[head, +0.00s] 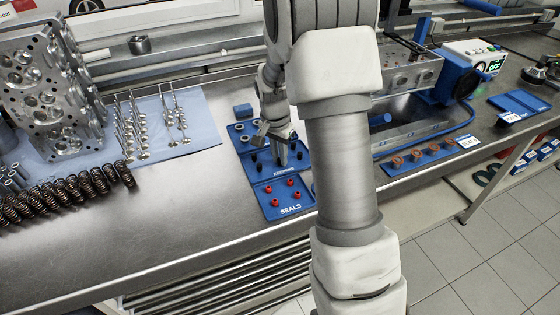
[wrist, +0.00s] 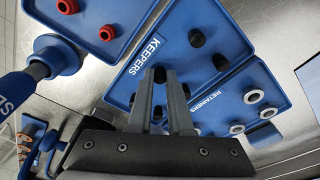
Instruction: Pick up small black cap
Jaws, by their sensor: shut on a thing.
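Small black caps stand on the blue KEEPERS tray (wrist: 129,80); one black cap (wrist: 196,40) and another black cap (wrist: 221,62) show clearly in the wrist view, to the right of the fingers. My gripper (wrist: 166,73) reaches down over this tray with its fingertips close together. It is shut on a small black cap (wrist: 160,75) at the fingertips, largely covered by the fingers. More dark caps show between and beside the fingers. In the head view my gripper (head: 284,158) is low over the tray, and my arm covers part of it.
The blue SEALS tray (head: 265,210) with red seals (head: 274,202) lies directly in front. The RETAINERS tray (wrist: 266,140) with grey rings adjoins KEEPERS. Valves, springs (head: 70,200) and a cylinder head (head: 50,90) stand left. The front-left bench is clear.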

